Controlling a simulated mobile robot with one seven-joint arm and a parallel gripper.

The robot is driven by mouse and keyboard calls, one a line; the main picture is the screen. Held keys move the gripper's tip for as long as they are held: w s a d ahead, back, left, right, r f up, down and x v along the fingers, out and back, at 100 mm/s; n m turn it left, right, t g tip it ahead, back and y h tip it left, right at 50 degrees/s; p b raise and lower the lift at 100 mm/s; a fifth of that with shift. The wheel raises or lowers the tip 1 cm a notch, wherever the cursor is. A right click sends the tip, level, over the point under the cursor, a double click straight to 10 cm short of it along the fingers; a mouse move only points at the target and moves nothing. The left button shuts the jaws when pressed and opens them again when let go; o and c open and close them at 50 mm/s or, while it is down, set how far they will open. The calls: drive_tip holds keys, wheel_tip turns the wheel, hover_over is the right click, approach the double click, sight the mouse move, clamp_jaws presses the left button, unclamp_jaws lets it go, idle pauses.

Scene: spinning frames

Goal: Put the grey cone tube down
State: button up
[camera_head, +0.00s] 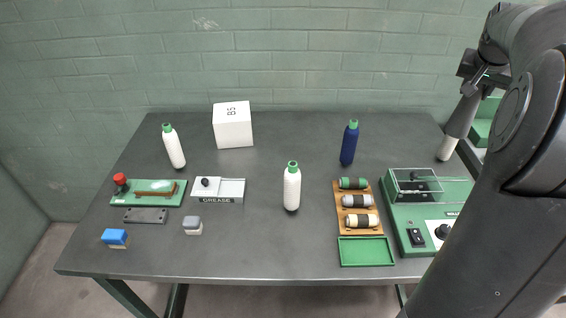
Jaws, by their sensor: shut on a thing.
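My gripper (471,86) is at the upper right, shut on the grey cone tube (461,117). The tube is tilted, its lower part pale white and pointing down and left. Its lower end appears over the table's back right edge, behind the green machine. I cannot tell whether it touches the table (270,250). My dark arm covers the right side of the view and hides part of the area there.
A green machine with a clear cover (415,182) stands close below the tube. A blue bottle (349,145) stands to its left. A wooden rack (341,208), a green tray (366,263) and white bottle (292,188) are nearer the middle.

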drive_tip(key=w+a+r+n+y, duration=0.1)
drive_tip(key=w+a+n+y, duration=0.15)
drive_tip(key=a, duration=0.95)
drive_tip(key=w+a+n+t+y, duration=0.1)
drive_tip(key=a+n, duration=0.3)
drive_tip(key=a, duration=0.9)
drive_tip(key=w+a+r+n+y, duration=0.1)
drive_tip(key=w+a+n+y, duration=0.15)
drive_tip(key=a, duration=0.95)
wheel_tip(320, 180, down, 11)
drive_tip(key=h, duration=0.1)
drive_tip(key=w+a+f, duration=0.3)
drive_tip(key=a+f, duration=0.7)
drive_tip(key=shift+a+f, duration=0.3)
drive_tip(key=shift+f, duration=0.1)
